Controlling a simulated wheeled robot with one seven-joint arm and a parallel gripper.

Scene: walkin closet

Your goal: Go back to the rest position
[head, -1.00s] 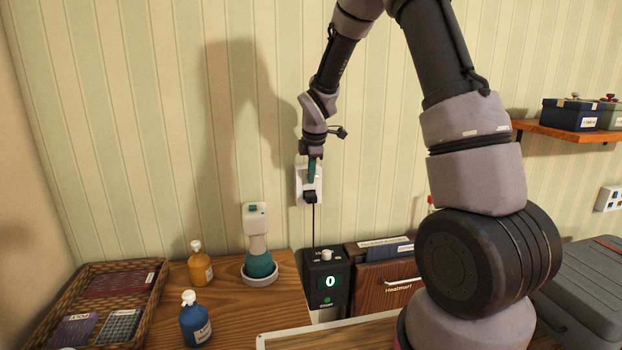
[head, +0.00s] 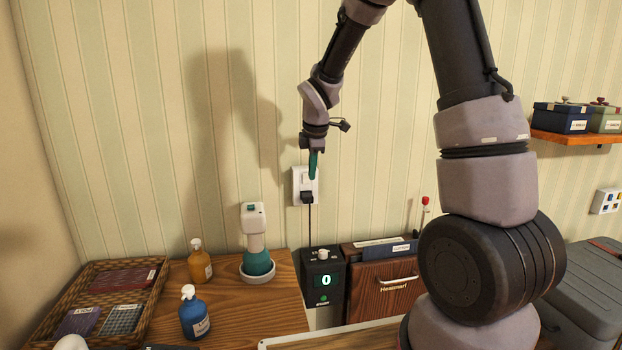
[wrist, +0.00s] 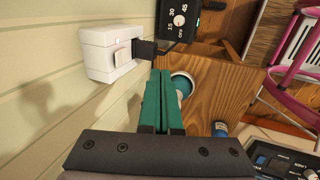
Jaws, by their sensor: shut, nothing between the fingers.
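My gripper (head: 313,164) hangs from my bent arm in front of the striped wall, with its green fingers together and nothing between them. It points down, in front of the white wall outlet (head: 298,183). In the wrist view the green fingers (wrist: 163,88) lie side by side, and the outlet (wrist: 97,57) is to their upper left, apart from them. A black plug (head: 307,197) sits in the outlet with its cord running down to a black timer box (head: 338,283) showing a green 0. The plug also shows in the wrist view (wrist: 143,49).
A teal and white device (head: 257,262) stands on the wooden counter, with an orange bottle (head: 200,265) and a blue bottle (head: 194,318). A wicker basket (head: 150,308) is at left. A wooden box (head: 379,301) stands right of the timer. A shelf (head: 575,136) is at right.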

